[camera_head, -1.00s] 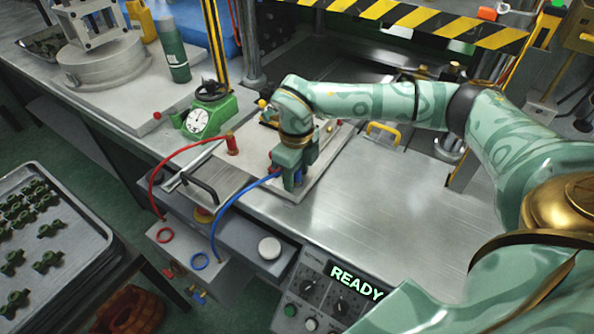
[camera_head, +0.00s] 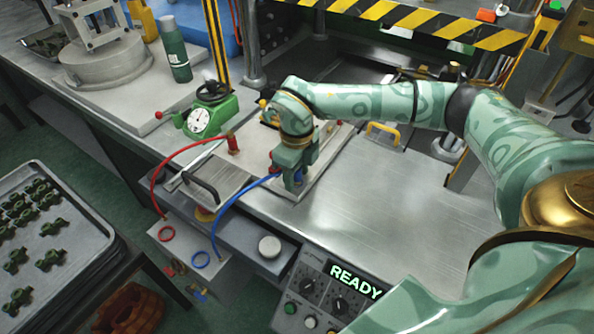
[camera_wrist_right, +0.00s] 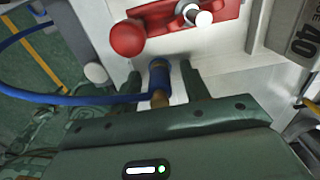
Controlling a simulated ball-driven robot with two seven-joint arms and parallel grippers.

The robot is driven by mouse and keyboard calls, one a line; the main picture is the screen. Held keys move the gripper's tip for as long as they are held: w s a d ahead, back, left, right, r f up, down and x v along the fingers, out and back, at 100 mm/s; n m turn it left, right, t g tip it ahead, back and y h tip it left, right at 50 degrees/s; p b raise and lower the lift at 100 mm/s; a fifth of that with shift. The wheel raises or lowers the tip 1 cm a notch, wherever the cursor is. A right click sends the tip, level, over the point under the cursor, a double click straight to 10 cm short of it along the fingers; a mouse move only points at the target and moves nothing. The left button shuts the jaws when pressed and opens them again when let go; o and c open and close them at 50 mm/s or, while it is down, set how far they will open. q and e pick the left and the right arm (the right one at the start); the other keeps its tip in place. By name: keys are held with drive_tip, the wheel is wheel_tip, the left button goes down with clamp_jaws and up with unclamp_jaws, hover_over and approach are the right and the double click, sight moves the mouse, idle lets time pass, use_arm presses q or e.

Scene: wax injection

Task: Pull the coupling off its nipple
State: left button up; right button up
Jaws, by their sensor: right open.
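The blue coupling (camera_wrist_right: 159,79) with a brass end sits at the end of the blue hose (camera_head: 225,212). In the wrist view it stands between the two fingers of my right gripper (camera_wrist_right: 162,82), with a gap visible on each side. The right gripper is open, pointing down at the mould plate in the head view (camera_head: 290,178), where it mostly hides the coupling. The nipple is hidden from view. A red coupling (camera_head: 233,145) on the red hose (camera_head: 155,178) stands upright on the plate to the left. My left gripper is out of view.
A red ball knob (camera_wrist_right: 127,38) lies just beyond the fingers. A green dial gauge (camera_head: 205,118), a black handle (camera_head: 202,188) and a yellow handle (camera_head: 383,128) are nearby. The control panel (camera_head: 320,300) reads READY. The metal bench (camera_head: 385,205) is clear at right.

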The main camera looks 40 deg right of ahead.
clamp_jaws()
drive_tip(key=shift+r, duration=0.1)
drive_tip(key=shift+r+p, duration=2.6)
drive_tip(key=shift+r, duration=0.35)
